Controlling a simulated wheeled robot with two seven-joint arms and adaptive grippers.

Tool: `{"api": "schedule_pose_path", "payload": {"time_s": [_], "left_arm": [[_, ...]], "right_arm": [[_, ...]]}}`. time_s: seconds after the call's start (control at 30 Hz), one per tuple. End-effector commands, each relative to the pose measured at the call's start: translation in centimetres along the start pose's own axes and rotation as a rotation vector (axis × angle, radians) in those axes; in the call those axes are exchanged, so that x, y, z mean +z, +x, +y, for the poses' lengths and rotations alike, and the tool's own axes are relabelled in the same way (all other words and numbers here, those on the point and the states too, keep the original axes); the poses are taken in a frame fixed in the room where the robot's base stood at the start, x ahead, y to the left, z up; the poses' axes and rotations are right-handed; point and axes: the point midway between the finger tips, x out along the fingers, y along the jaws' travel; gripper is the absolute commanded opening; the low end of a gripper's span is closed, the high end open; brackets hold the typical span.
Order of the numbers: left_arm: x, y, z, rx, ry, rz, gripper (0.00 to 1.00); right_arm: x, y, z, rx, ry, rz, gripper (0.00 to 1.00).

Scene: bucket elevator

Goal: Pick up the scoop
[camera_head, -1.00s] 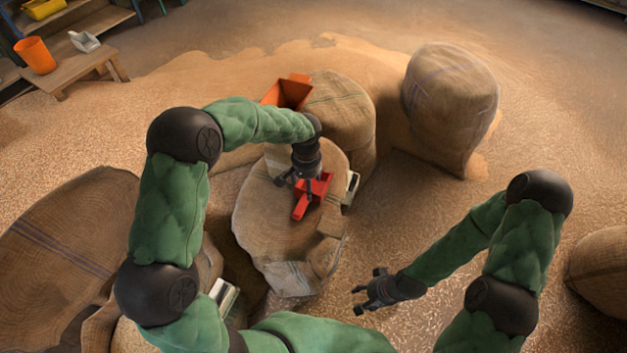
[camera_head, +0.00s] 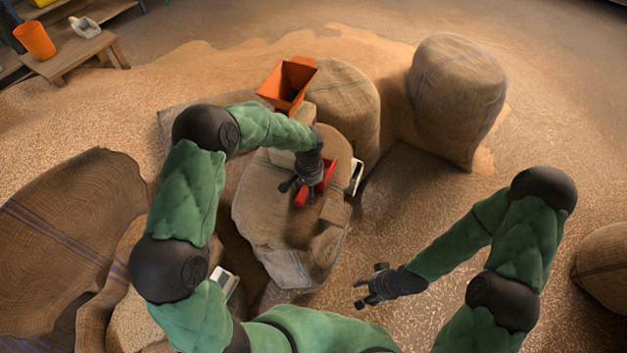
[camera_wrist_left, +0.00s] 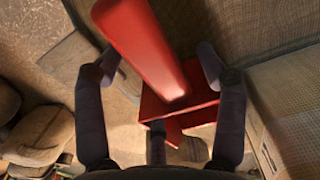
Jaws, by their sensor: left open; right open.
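The red scoop (camera_head: 328,172) lies on top of a burlap sack (camera_head: 268,215) near the middle of the head view. My left gripper (camera_head: 306,190) is low over it, pointing down and partly covering it. In the left wrist view the open fingers stand on either side of the scoop (camera_wrist_left: 142,45), its handle passing between them. Whether a finger touches it I cannot tell. My right gripper (camera_head: 368,287) is open and empty, above the grain to the right of the sack.
An orange bucket (camera_head: 288,83) stands just behind the sack, beside another full sack (camera_head: 345,105). A tall sack (camera_head: 457,95) stands at back right. A wooden bench (camera_head: 75,55) at back left holds an orange container (camera_head: 35,40) and a pale scoop (camera_head: 85,27).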

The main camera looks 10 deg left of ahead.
Motion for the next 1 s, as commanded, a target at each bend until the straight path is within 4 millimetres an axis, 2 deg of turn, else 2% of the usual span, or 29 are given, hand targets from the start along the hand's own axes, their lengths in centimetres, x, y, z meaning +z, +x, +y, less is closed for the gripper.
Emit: {"api": "schedule_pose_path", "payload": {"time_s": [0.2, 0.27, 0.47, 0.83, 1.0], "left_arm": [[-0.07, 0.03, -0.05, 0.0, 0.0, 0.002, 0.71], [-0.07, 0.02, -0.04, 0.0, 0.0, 0.002, 0.57], [-0.04, 0.04, -0.03, 0.0, 0.0, 0.001, 0.01], [-0.04, -0.01, -0.02, 0.0, 0.0, 0.001, 0.0], [-0.07, -0.82, -0.02, 0.0, 0.0, 0.002, 0.0]], "right_arm": [[-0.02, -0.02, -0.01, 0.0, 0.0, 0.0, 0.54], [-0.02, -0.02, -0.01, 0.0, 0.0, 0.0, 0.54], [-0.02, -0.02, 0.0, 0.0, 0.0, 0.0, 0.54], [-0.02, -0.04, -0.01, 0.0, 0.0, 0.0, 0.54], [0.01, -0.49, -0.17, 0.0, 0.0, 0.0, 0.54]]}}
